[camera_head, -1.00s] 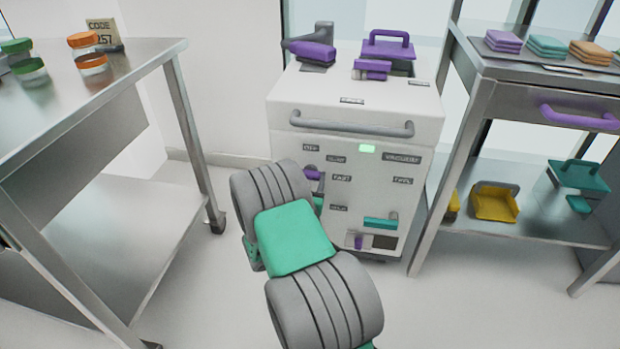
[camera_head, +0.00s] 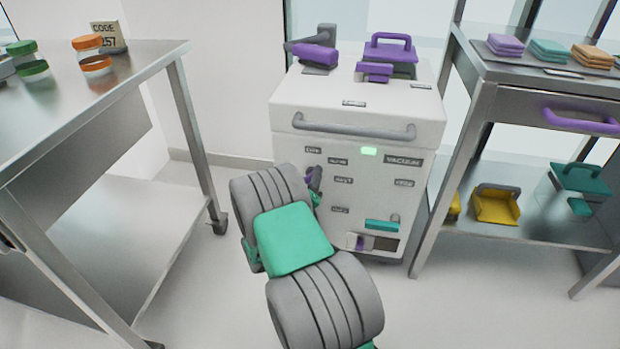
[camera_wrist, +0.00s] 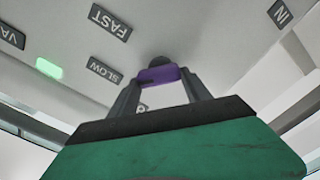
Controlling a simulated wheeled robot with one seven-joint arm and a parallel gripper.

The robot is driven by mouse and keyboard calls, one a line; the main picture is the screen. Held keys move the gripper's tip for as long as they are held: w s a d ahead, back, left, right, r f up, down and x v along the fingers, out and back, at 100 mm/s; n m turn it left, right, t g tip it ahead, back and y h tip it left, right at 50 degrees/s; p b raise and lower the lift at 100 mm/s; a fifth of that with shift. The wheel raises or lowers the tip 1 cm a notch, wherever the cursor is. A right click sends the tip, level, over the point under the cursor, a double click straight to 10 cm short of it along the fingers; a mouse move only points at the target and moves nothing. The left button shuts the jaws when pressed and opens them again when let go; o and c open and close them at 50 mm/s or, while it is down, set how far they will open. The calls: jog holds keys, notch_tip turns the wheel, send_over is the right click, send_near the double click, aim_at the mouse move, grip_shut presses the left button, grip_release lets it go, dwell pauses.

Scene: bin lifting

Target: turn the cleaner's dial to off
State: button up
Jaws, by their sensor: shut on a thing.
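The cleaner (camera_head: 360,110) is a white cabinet with a grey bar handle, small dark labels and a lit green lamp (camera_head: 369,151). Its purple dial (camera_head: 308,174) shows beside my arm in the head view. In the wrist view the purple dial (camera_wrist: 158,75) sits between the fingertips of my gripper (camera_wrist: 160,82), which is shut on it. Labels FAST (camera_wrist: 110,22) and SLOW (camera_wrist: 104,69) show around it. The label by the dial's far side is mostly hidden by my fingers. My arm covers the panel's lower left in the head view.
A steel table (camera_head: 90,75) with jars stands at left. A steel shelf (camera_head: 520,75) with folded cloths, a purple handle and a yellow scoop (camera_head: 496,205) stands close at right. A teal handle (camera_head: 382,225) is low on the cleaner. Floor shows between table and cleaner.

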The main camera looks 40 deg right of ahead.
jog(key=n+p, duration=0.1)
jog(key=n, duration=0.3)
jog(key=shift+w+a, duration=0.1)
jog(key=shift+w, duration=0.05)
jog(key=shift+f+n+p, duration=0.2)
jog(key=shift+n+p, duration=0.5)
jog(key=shift+n, duration=1.4)
jog(key=o, duration=1.4)
jog(key=shift+a, duration=0.1)
jog(key=shift+c, duration=0.2)
jog(key=v, duration=0.7)
jog(key=shift+s+a, duration=0.2)
jog(key=shift+a, duration=0.15)
